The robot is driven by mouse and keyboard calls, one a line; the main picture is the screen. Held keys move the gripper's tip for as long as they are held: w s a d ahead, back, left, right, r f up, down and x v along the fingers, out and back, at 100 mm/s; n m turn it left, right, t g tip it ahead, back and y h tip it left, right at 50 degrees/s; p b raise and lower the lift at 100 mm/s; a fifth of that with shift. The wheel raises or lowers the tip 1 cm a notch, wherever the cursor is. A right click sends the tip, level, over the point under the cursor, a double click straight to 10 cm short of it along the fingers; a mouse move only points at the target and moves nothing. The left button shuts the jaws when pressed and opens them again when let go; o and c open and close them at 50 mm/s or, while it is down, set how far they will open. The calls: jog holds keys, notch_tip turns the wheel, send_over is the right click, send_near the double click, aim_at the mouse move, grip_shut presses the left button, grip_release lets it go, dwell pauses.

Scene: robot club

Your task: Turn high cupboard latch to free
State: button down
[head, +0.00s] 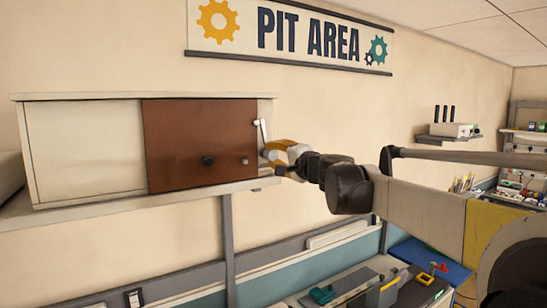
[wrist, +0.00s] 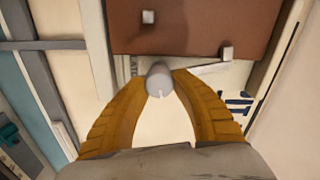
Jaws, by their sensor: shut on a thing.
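The high cupboard (head: 85,145) is a pale box on a wall shelf with a brown door panel (head: 195,140). A thin whitish latch lever (head: 262,134) stands nearly upright at the door's right edge. My gripper (head: 268,152), with orange fingers, is at the lever's lower end. In the wrist view, the orange fingertips (wrist: 160,84) are shut on a grey rounded latch handle (wrist: 158,72). The door panel (wrist: 190,28) lies just beyond it. The fingers partly hide the lever, and its pivot is not clear.
The shelf (head: 130,203) runs below the cupboard. A PIT AREA sign (head: 290,33) hangs above. A workbench with tools (head: 350,290) is below.

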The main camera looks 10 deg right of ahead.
jog(key=shift+m, duration=1.2)
jog(key=c, duration=1)
grip_release()
jog(key=shift+w, duration=0.1)
jog(key=v, duration=1.2)
